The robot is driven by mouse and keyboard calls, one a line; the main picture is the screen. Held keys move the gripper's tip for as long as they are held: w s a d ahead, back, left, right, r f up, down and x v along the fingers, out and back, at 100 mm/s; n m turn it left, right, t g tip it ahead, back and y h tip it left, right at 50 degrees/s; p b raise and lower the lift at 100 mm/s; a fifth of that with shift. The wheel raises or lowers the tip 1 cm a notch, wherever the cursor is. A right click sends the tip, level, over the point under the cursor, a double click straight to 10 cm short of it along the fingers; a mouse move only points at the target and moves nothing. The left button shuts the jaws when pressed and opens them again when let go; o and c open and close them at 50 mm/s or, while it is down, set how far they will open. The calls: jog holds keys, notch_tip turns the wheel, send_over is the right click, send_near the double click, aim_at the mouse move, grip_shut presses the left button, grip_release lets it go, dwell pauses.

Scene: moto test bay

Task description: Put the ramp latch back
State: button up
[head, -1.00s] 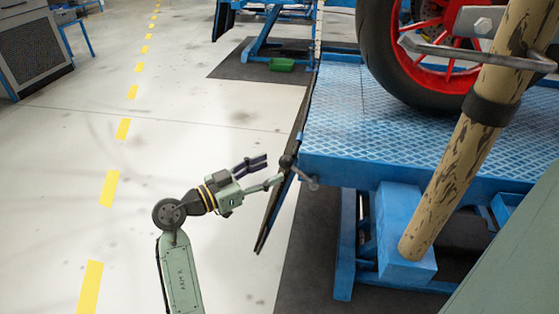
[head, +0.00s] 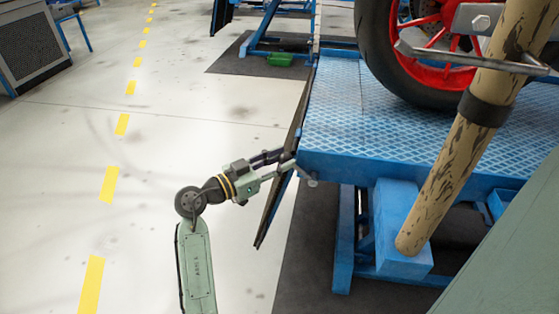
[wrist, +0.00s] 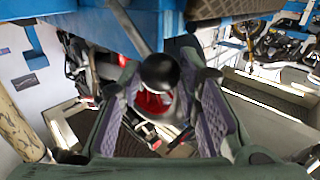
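The ramp latch is a grey lever with a black ball knob (wrist: 160,71). It sits at the near left corner of the blue lift table; its grey pivot end (head: 312,182) shows in the head view, where the knob is hidden by my fingers. The dark ramp (head: 271,212) hangs steeply down from the table's left edge. My gripper (head: 284,161) is at that corner. In the wrist view my gripper (wrist: 160,88) is open, with the knob between its two fingers and gaps seeming to show on both sides. I cannot tell whether either finger touches it.
The blue lift table (head: 340,130) carries a motorcycle wheel (head: 420,60) with a red rim. A scuffed tan post (head: 450,170) slants across the right. A green item (head: 280,59) lies on a dark mat behind.

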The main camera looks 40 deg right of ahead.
grip_shut()
dwell(0.3)
jog(key=s+d+r+m+y, duration=0.1)
jog(key=s+d+r+m+t+y+b, duration=0.1)
jog(key=r+y, duration=0.1)
jog(key=shift+s+m, duration=0.15)
jog(key=shift+m, duration=0.25)
jog(key=o, duration=0.6)
grip_release()
